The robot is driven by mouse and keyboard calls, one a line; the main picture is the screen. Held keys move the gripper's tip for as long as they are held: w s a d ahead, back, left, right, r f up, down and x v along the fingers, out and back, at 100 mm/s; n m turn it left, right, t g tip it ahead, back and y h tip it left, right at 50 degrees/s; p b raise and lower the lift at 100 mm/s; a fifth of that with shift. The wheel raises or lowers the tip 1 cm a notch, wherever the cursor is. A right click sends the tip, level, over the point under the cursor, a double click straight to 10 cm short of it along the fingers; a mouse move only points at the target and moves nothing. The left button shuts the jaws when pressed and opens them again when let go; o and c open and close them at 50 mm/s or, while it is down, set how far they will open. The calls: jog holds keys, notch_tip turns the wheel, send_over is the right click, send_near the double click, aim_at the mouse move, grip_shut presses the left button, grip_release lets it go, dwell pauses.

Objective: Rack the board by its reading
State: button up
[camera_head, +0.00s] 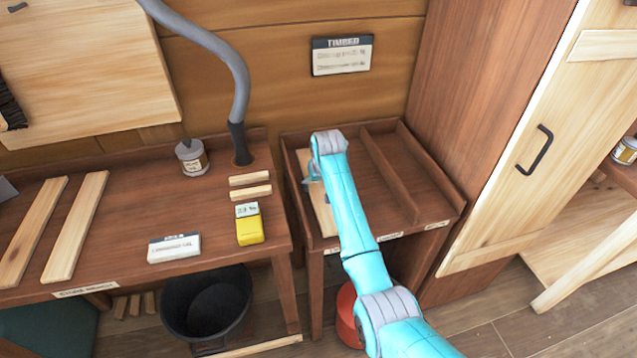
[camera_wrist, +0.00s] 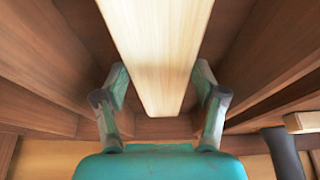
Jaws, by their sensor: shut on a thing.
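A pale board (camera_head: 320,208) lies lengthwise at the leftmost compartment of the brown timber rack (camera_head: 443,198). My gripper (camera_head: 313,172) is over it near its far end, partly hidden by my arm. In the wrist view, the gripper's two fingers (camera_wrist: 158,98) are shut on the sides of the board (camera_wrist: 155,45), with brown rack walls on both sides. I cannot tell whether the board touches the rack floor. A yellow moisture meter (camera_head: 249,228) stands on the bench; its display seems to read 23 %. The rack's front labels are too small to read, and one is partly covered.
The bench (camera_head: 125,215) at left holds two long boards (camera_head: 77,228), two short strips (camera_head: 250,185), a jar (camera_head: 192,157) and a card (camera_head: 174,248). A TIMBER sign (camera_head: 341,55) hangs above the rack. A cabinet (camera_head: 500,130) borders it at right. The rack's right compartments are empty.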

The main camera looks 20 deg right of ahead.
jog(key=o, duration=1.4)
jog(key=shift+f, duration=0.1)
